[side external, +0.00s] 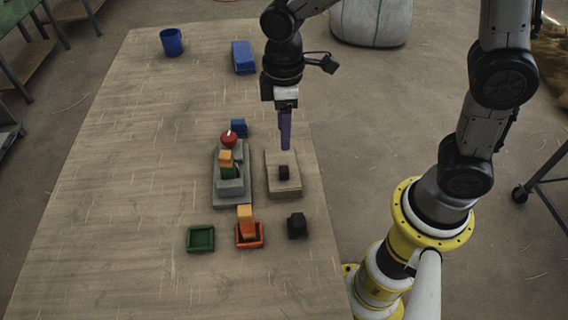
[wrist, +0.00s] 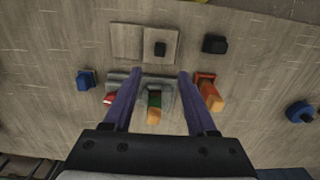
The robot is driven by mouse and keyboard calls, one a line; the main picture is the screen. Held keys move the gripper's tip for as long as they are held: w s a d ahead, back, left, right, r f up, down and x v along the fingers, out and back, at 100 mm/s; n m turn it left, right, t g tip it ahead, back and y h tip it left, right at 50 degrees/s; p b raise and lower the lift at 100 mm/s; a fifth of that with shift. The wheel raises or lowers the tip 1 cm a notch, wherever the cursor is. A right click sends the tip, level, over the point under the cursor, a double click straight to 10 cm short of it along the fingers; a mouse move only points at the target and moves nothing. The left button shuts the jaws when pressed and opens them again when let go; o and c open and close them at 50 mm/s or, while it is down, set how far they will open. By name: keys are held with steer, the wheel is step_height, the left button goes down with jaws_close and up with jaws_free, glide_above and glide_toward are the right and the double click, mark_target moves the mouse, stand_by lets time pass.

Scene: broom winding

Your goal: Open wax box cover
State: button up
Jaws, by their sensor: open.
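The wax box, which I take to be the low wooden box (side external: 283,187), sits on the table right of the grey fixture. Its flat wooden cover (side external: 272,160) is on top, with a small black knob (side external: 284,172) on it. The box also shows at the top of the wrist view (wrist: 127,40), with the black knob (wrist: 160,48). My gripper (side external: 285,147) has purple fingers pointing down above the far part of the box, apart from the knob. In the wrist view my gripper (wrist: 160,73) is open, with nothing held between the fingers.
A grey stepped fixture (side external: 231,196) holding a red ball (side external: 229,138) and blocks stands left of the box. An orange tray (side external: 249,242), green tray (side external: 201,239) and black block (side external: 297,225) lie nearer. A blue cup (side external: 171,42) and blue box (side external: 243,57) are far.

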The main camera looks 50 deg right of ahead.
mark_target(284, 168)
step_height(284, 168, down, 12)
steer(key=shift+r, duration=0.15)
stand_by(0.3)
jaws_close()
stand_by(1.3)
